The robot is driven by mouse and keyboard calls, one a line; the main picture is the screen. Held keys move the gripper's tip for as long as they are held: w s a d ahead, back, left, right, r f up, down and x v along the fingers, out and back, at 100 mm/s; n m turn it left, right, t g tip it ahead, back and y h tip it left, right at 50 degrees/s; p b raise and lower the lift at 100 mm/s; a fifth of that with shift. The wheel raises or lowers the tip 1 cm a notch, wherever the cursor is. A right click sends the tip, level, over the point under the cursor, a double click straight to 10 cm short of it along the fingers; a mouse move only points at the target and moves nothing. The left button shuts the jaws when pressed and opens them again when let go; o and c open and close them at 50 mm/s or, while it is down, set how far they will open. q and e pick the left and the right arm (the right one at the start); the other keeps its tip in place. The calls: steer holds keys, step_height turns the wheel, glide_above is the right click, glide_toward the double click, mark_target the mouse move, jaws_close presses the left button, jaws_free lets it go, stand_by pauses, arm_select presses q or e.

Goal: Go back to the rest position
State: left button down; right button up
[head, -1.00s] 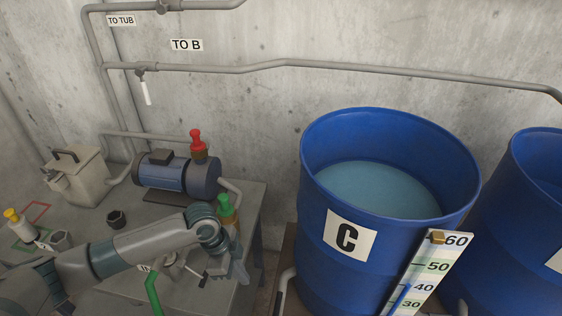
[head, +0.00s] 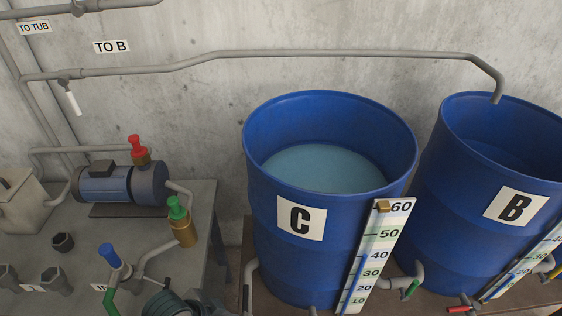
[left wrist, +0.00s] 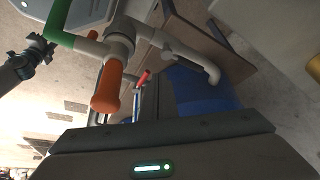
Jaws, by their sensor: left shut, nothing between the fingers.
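The dark body of my left gripper (left wrist: 160,140) fills the bottom of the left wrist view, with a lit green-white bar on it. It is shut with nothing held; its fingertips are not clearly seen. In the head view only a teal-grey part of my left arm (head: 172,303) shows at the bottom edge, in front of the bench. My right gripper is in neither view. In the left wrist view an orange handle (left wrist: 106,90) on grey piping is close beyond the gripper body, apart from it as far as I can tell.
Blue drum C (head: 262,215) and drum B (head: 460,240) stand at right, with level scales (head: 384,245) in front. The bench (head: 205,215) at left carries a pump (head: 110,185), a red valve (head: 137,147), a green valve (head: 178,208) and a blue-handled valve (head: 109,255).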

arm_select(q)
steer(key=s+a+n+y, duration=0.4)
steer(key=s+a+n, duration=0.5)
steer(key=s, duration=0.4)
step_height(320, 180, down, 28)
steer(key=a+m+g, duration=0.1)
steer(key=s+a+f+g, duration=0.1)
steer(key=s+a+f, duration=0.2)
steer(key=s+f, duration=1.5)
steer(key=shift+s+a, duration=0.2)
steer(key=shift+s, duration=0.15)
